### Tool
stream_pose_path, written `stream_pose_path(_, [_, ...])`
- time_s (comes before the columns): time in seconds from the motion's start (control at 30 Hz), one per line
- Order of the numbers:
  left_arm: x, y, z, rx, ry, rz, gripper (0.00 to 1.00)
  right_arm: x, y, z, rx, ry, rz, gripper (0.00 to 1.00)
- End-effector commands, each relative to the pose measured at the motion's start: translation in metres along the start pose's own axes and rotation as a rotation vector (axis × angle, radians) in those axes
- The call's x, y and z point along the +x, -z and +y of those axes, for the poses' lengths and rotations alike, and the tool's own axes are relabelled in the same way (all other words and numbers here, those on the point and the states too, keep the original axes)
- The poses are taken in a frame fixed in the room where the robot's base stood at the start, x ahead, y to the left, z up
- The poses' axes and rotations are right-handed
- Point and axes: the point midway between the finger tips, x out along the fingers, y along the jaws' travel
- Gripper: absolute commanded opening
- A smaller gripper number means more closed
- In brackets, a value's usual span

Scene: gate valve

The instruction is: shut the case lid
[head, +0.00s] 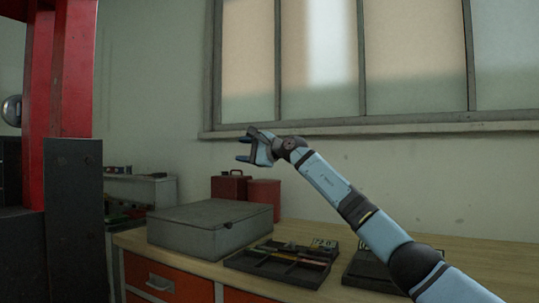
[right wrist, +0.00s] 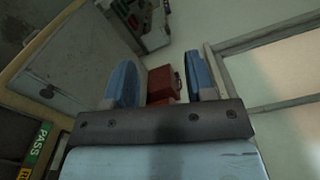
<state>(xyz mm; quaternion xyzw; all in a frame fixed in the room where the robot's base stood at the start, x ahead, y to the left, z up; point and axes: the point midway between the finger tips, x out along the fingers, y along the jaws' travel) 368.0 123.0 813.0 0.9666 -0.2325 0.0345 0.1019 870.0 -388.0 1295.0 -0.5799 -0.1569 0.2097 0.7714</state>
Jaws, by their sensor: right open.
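The grey metal case (head: 208,226) stands on the wooden workbench, with its lid lying flat on top. I see no gap under the lid. In the right wrist view the case (right wrist: 68,60) fills the upper left, with a dark latch on its near side. My right gripper (head: 243,146) is raised in the air above the case, in front of the wall, empty and touching nothing. Its two blue fingers stand apart in the right wrist view (right wrist: 160,75). My left gripper is not in view.
A dark tray (head: 262,268) with tools lies right of the case on the workbench (head: 450,254). A red box (head: 230,187) and a red can (head: 264,194) stand behind it. A red-and-black frame (head: 78,75) rises at left. The window sill (head: 400,126) runs along the wall.

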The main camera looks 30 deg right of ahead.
Motion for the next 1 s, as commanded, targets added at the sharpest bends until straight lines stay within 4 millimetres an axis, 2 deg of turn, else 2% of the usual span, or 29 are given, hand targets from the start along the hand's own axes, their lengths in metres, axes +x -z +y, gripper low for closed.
stream_pose_path(0.2, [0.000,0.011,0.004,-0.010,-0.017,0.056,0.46,-0.016,0.001,0.002,-0.001,0.000,0.000,0.50])
stream_pose_path(0.5, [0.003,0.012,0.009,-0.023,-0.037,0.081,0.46,-0.037,0.001,0.001,-0.001,0.001,0.001,0.50])
stream_pose_path(1.0, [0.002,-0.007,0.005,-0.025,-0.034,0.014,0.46,-0.072,0.001,0.001,-0.001,0.001,0.001,0.50])
